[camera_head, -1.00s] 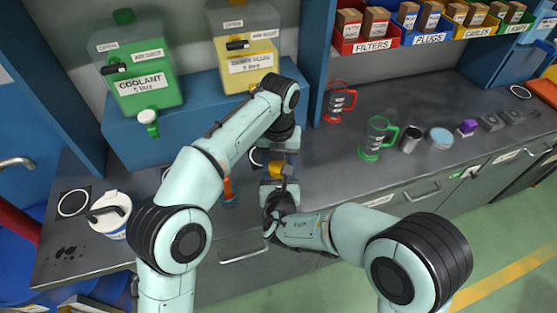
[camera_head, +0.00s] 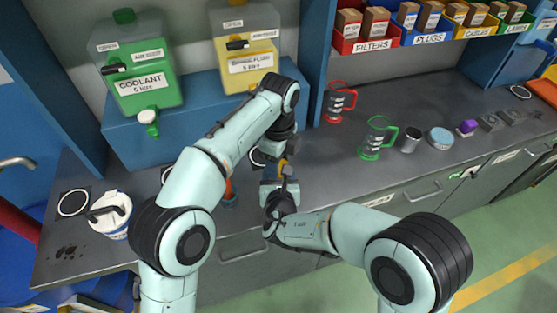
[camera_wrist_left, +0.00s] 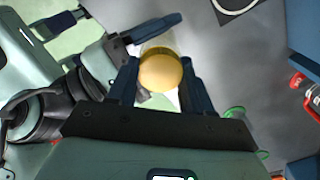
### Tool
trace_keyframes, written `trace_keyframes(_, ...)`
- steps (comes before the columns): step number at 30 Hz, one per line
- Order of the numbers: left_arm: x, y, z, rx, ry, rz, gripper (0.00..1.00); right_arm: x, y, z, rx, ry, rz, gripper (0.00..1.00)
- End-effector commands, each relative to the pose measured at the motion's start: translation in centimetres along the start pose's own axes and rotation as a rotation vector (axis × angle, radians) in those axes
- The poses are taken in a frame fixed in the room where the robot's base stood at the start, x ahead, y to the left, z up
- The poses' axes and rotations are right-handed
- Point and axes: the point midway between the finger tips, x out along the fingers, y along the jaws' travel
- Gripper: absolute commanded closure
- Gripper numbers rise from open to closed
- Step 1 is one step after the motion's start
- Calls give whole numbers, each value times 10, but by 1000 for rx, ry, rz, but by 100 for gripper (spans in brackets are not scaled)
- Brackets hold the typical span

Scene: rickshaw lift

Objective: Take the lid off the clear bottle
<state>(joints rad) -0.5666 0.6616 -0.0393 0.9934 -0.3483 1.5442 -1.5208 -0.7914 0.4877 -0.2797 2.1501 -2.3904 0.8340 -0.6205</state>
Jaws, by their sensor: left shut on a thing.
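The yellow-orange lid (camera_wrist_left: 160,72) sits between the two fingers of my left gripper (camera_wrist_left: 158,80), which is shut on it. The clear bottle (camera_wrist_left: 155,44) shows only as a pale patch around the lid in the left wrist view; I cannot tell whether the lid is still on it. In the head view my left gripper (camera_head: 282,160) points down over the counter, with a bit of yellow below it. My right gripper (camera_head: 280,189) is just in front and below. In the left wrist view its two fingers stand apart, one close beside the bottle.
A green-handled jug (camera_head: 376,140), a red-handled jug (camera_head: 338,103) and a metal cup (camera_head: 410,140) stand to the right on the counter (camera_head: 325,172). Coolant (camera_head: 143,88) and yellow fluid (camera_head: 247,68) containers stand behind. A white tub (camera_head: 113,216) is at left.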

Motion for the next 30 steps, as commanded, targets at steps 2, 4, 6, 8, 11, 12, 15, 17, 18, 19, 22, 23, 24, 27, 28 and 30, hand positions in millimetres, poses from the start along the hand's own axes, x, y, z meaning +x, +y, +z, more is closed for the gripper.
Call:
trace_keyframes(2, 0, 0, 0, -20, 0, -1, 86, 0, 0, 0, 0, 0, 1, 100)
trace_keyframes(4, 0, 0, 0, -23, 0, -1, 86, 0, 0, 0, 0, 0, 1, 100)
trace_keyframes(6, 0, 0, 0, -22, 0, -1, 86, 0, 0, 0, 0, 0, 1, 100)
trace_keyframes(8, 0, 0, 0, -21, 0, -1, 86, 0, 0, 0, 0, 0, 1, 100)
trace_keyframes(11, 0, 0, 0, -20, 0, -1, 34, 0, 0, 0, 0, 1, 1, 100)
trace_keyframes(12, 0, 0, 0, -20, 0, -1, 24, 0, 0, 0, 0, 1, 1, 100)
trace_keyframes(15, 0, 0, 0, -19, 0, 0, 24, 0, 0, 0, 0, 0, 0, 100)
trace_keyframes(17, 0, 0, 0, -19, 0, 1, 24, 0, 0, 0, 0, 0, 0, 100)
trace_keyframes(18, 0, 0, 0, -19, 0, 1, 24, 0, 0, 0, 0, 0, 0, 100)
trace_keyframes(19, -1, 0, 0, -18, 0, 1, 24, 0, 0, 0, 0, 0, 0, 100)
trace_keyframes(22, -9, -1, 0, -18, 1, -2, 24, 0, 0, 0, 0, 0, 0, 100)
trace_keyframes(23, -14, -1, 0, -18, 1, -2, 24, 0, 0, 0, 0, 0, 0, 100)
trace_keyframes(24, -19, -1, 0, -18, 1, -4, 24, 0, 0, 0, 0, 0, 0, 100)
trace_keyframes(27, -33, -1, 0, -18, 1, -3, 24, 0, 0, 0, 0, 0, 0, 100)
trace_keyframes(28, -36, -1, 0, -18, 0, -2, 24, 0, 0, 0, 0, 0, 0, 100)
trace_keyframes(30, -41, -1, 0, -19, 0, -1, 24, 0, 0, 0, 0, 0, 0, 100)
